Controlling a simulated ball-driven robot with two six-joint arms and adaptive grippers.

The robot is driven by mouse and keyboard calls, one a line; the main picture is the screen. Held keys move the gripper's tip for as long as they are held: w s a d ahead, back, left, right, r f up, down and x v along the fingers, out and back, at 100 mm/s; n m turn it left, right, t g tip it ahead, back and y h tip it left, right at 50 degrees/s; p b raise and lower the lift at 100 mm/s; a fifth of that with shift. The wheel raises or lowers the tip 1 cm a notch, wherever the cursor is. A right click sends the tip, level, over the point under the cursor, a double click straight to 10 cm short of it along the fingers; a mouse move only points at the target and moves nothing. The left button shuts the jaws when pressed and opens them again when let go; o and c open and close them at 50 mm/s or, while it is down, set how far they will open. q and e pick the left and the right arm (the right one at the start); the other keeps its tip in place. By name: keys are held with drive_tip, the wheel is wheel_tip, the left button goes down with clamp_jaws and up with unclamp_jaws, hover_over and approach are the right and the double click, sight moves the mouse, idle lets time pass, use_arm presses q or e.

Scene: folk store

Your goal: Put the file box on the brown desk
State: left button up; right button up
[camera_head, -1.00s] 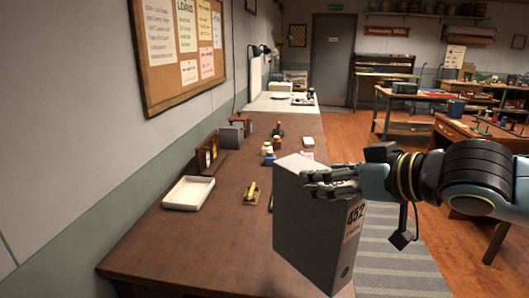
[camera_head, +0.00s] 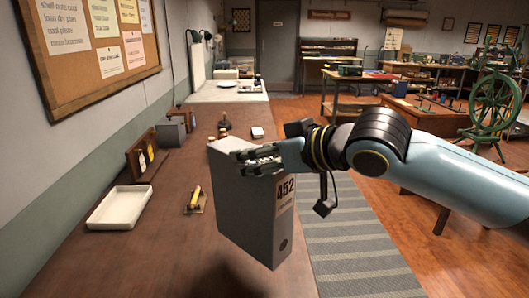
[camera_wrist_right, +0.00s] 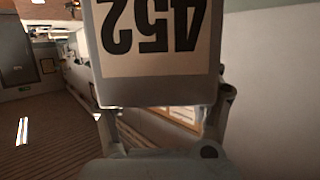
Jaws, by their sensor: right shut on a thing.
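The grey file box (camera_head: 245,205), with a label reading 452, is upright with a slight tilt, in the middle of the head view. My right gripper (camera_head: 258,160) is shut on its upper part from the right. The box is in front of the right edge of the brown desk (camera_head: 130,265); a dark shadow shows on the desk below it, and it looks raised. In the right wrist view the box (camera_wrist_right: 155,85) fills the top centre, its label upside down, between the fingers. My left gripper is not in view.
On the desk are a white tray (camera_head: 121,208), a yellow-handled tool on a small base (camera_head: 195,202), a wooden holder (camera_head: 142,155) and a grey box (camera_head: 172,132). The desk's near part is bare. A striped rug (camera_head: 365,260) lies to the right. A green spinning wheel (camera_head: 494,105) stands far right.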

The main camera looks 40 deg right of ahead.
sight(259, 199)
drive_tip(key=w+a+f, duration=0.5)
drive_tip(key=a+f, duration=0.1)
drive_tip(key=f, duration=0.2)
drive_tip(key=shift+w+a+f+p, duration=0.2)
drive_tip(key=shift+f+p, duration=0.05)
drive_tip(key=shift+p, duration=0.15)
drive_tip(key=shift+f, duration=0.15)
drive_tip(key=o, duration=1.8)
drive_tip(key=shift+s+f, duration=0.1)
drive_tip(key=shift+c, duration=0.2)
drive_tip(key=v, duration=1.2)
drive_tip(key=shift+b, duration=0.35)
